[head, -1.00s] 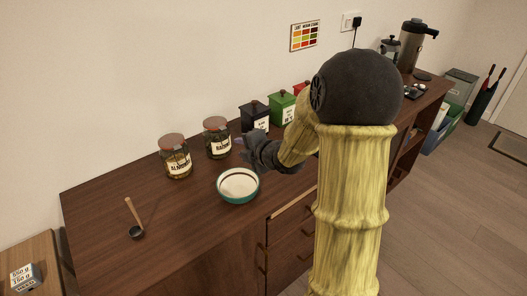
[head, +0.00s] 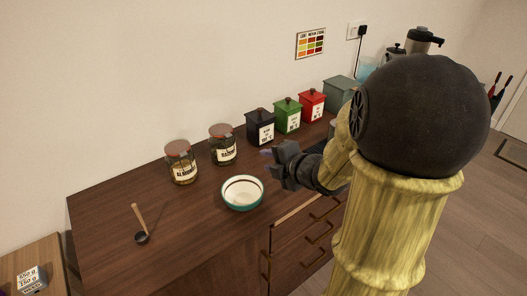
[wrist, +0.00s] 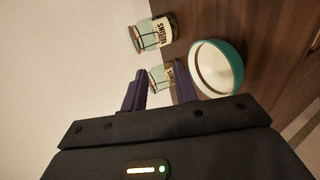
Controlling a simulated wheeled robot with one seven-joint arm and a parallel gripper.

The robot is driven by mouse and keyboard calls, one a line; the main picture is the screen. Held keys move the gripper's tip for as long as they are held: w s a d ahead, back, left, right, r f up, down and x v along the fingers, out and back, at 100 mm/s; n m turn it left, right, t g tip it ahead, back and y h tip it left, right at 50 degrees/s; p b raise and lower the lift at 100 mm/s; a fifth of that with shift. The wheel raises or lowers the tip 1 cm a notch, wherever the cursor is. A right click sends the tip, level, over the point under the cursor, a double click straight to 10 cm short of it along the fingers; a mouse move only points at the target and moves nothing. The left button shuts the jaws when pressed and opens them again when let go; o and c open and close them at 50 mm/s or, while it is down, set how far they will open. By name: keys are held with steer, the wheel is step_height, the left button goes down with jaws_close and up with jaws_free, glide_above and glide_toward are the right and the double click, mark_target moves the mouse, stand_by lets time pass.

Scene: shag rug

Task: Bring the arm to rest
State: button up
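My gripper (head: 276,165) hangs over the sideboard (head: 110,205), to the right of a teal bowl with a white inside (head: 243,193) in the head view. In the wrist view its two dark fingers (wrist: 159,92) stand apart with nothing held between them. The jar labelled raisins (wrist: 157,36) and the bowl (wrist: 218,68) show beyond the fingers there. My yellow-sleeved arm with its dark elbow covers the right side of the head view and hides part of the sideboard.
Jars of almonds (head: 181,161) and raisins (head: 222,144) stand along the wall. Black (head: 260,127), green (head: 287,115) and red (head: 311,105) canisters stand to their right. A small scoop with a wooden handle (head: 141,237) lies at the left.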

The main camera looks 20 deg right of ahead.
steer(key=s+a+f+m+g+h, duration=0.25)
steer(key=s+f+m+g, duration=0.35)
steer(key=m, duration=0.5)
steer(key=s+a+f+m+g+h, duration=0.2)
steer(key=s+a+f+m+g, duration=0.1)
steer(key=s+m, duration=0.6)
step_height(320, 180, up, 13)
steer(key=m+p, duration=0.1)
steer(key=p, duration=1.2)
steer(key=shift+w+a+m+g, duration=0.15)
steer(key=shift+w+m+g, duration=0.15)
steer(key=shift+w+m, duration=0.1)
steer(key=shift+f, duration=0.15)
